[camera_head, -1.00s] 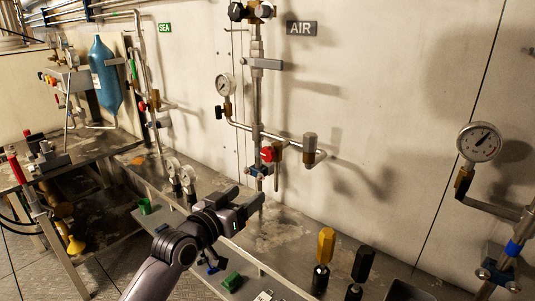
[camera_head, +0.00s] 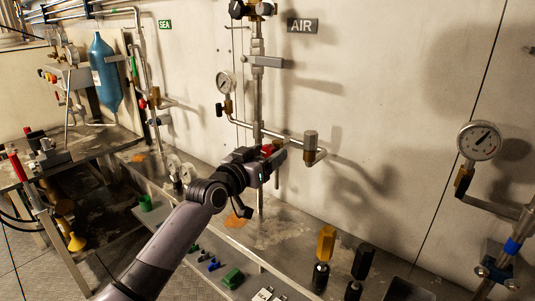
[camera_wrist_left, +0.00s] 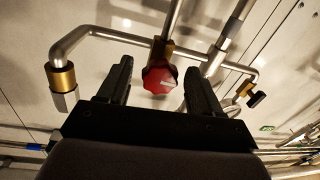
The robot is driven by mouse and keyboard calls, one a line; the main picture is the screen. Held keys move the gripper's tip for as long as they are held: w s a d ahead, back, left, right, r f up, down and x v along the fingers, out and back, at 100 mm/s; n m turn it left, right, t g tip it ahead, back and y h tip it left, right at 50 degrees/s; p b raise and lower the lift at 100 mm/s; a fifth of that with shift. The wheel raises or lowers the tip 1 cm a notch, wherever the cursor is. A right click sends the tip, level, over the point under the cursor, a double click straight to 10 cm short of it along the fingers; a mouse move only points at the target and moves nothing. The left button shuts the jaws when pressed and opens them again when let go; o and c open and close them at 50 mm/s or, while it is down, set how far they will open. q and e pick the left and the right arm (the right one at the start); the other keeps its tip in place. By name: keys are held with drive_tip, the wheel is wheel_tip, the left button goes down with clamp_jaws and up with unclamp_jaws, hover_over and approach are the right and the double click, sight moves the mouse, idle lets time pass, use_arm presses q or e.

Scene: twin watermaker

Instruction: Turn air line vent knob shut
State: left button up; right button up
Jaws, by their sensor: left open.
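The red air line vent knob (camera_head: 267,149) sits on the pipework below the AIR sign (camera_head: 302,26). It is partly hidden behind my left gripper (camera_head: 276,158) in the head view. In the left wrist view the red knob (camera_wrist_left: 160,78) has a white mark and sits between the two open fingers of my left gripper (camera_wrist_left: 160,85). A gap shows on both sides of the knob, and I cannot tell how deep the fingers reach around it. My right gripper does not show.
A pressure gauge (camera_head: 226,83) and a silver-capped fitting (camera_head: 310,142) sit on the same pipework. Below is a bench with a yellow-topped bottle (camera_head: 325,246) and a black-topped one (camera_head: 361,262). Another gauge (camera_head: 479,141) hangs at the right.

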use_arm(q)
drive_tip(key=shift+w+d, duration=0.2)
drive_tip(key=shift+w, duration=0.1)
drive_tip(key=c, duration=1.1)
drive_tip(key=shift+o, duration=0.2)
drive_tip(key=shift+f+m+b, duration=0.15)
drive_tip(key=shift+m+b, duration=0.45)
drive_tip(key=shift+b, duration=0.15)
drive_tip(key=o, duration=1.1)
drive_tip(key=shift+c, duration=0.2)
drive_tip(key=shift+s+a, duration=0.1)
